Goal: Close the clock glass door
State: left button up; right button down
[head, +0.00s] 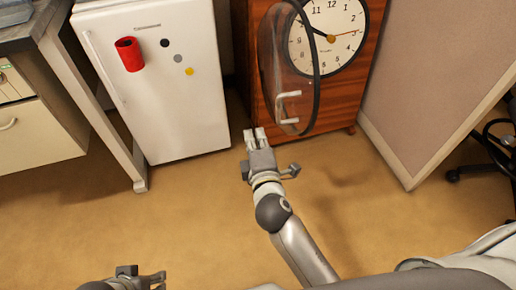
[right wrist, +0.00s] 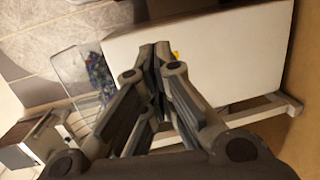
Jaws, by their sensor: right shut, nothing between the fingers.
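The wooden clock cabinet (head: 344,99) stands at the top centre of the head view, with a white clock face (head: 345,22). Its round glass door (head: 273,60), with a dark rim, stands open, swung out from the face. A pale handle (head: 290,121) sits on the door's lower part. My right gripper (head: 255,134) is shut and empty, just left of and below the handle, apart from it as far as I can tell. Its closed fingers also show in the right wrist view (right wrist: 157,50). My left gripper (head: 142,275) is partly visible at the bottom left edge; its jaw state is unclear.
A white fridge (head: 205,117) with a red holder (head: 130,54) and round magnets stands left of the clock. A desk leg (head: 115,150) is farther left. A beige partition panel (head: 437,75) leans at right, with a black chair (head: 490,165) beyond. The floor between is clear.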

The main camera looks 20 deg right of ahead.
jog(key=shift+w+d+f, duration=0.15)
jog(key=shift+w+d, duration=0.6)
jog(key=shift+d, duration=0.3)
jog(key=shift+w+d+f, duration=0.1)
jog(key=shift+w+d, duration=0.6)
jog(key=shift+d, duration=0.35)
jog(key=shift+s+d, duration=0.1)
